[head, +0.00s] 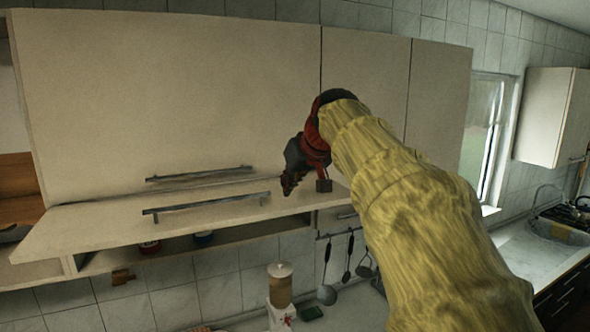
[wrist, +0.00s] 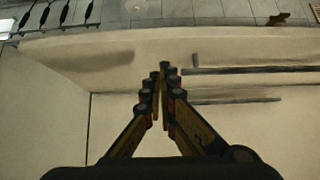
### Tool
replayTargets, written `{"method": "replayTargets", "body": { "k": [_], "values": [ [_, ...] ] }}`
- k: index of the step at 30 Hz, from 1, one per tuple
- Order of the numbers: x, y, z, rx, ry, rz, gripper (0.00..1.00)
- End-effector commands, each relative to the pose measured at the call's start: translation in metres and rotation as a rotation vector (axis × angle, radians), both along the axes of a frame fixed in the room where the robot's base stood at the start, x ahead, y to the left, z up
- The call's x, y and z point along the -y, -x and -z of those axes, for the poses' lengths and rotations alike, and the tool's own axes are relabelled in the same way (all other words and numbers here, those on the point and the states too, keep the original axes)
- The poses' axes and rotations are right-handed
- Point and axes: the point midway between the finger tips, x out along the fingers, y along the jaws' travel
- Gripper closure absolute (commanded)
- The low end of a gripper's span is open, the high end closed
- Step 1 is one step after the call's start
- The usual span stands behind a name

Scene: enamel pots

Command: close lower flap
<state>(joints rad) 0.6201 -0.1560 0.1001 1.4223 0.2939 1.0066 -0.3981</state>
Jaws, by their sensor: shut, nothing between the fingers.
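The lower flap (head: 110,228) is a cream panel below the upper cabinet doors. It stands open, tilted outward over an open shelf space, with a dark bar handle (head: 205,203) along its front. The flap (wrist: 150,48) and its handle (wrist: 250,70) also show in the wrist view. My gripper (head: 287,188) is above the right part of the flap, to the right of the handle. In the wrist view my gripper (wrist: 162,75) has its fingers together and empty, with the tips in front of the flap. I cannot tell whether they touch it.
A large cream upper door (head: 170,100) with its own bar handle (head: 200,174) is shut above the flap. Utensils (head: 326,280) hang on the tiled wall below. A window (head: 485,140) is to the right.

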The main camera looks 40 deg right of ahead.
Motion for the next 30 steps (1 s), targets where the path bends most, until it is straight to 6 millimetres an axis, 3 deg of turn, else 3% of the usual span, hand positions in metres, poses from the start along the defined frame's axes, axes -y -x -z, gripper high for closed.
{"method": "replayTargets", "body": {
  "k": [8,30],
  "values": [
    [0.0,0.001,0.027,0.001,0.001,0.001,1.0],
    [0.0,0.002,0.041,0.032,0.01,0.002,1.0]
  ]
}}
